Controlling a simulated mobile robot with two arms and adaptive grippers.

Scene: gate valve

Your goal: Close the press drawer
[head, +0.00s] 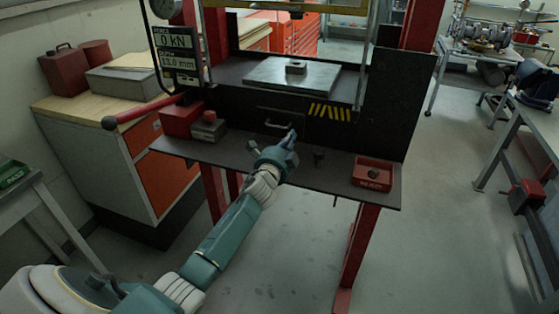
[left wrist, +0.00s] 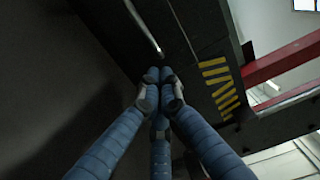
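The press drawer (head: 262,117) is a dark front panel with a pale bar handle (head: 275,126), under the press bed and left of the yellow stripes. How far it stands out is hard to tell. In the left wrist view the drawer front (left wrist: 110,45) is dark, with the handle (left wrist: 142,28) just beyond my fingertips. My left gripper (head: 291,137) is in front of the drawer, near the handle's right end. In the left wrist view its blue fingers (left wrist: 160,76) come together at the tips with nothing seen between them. My right gripper is out of view.
A dark shelf (head: 225,153) juts out below the drawer, with a red box (head: 183,118) at left and a red tray (head: 373,173) at right. A metal plate (head: 292,76) lies on the press bed. A red lever (head: 140,112) sticks out left.

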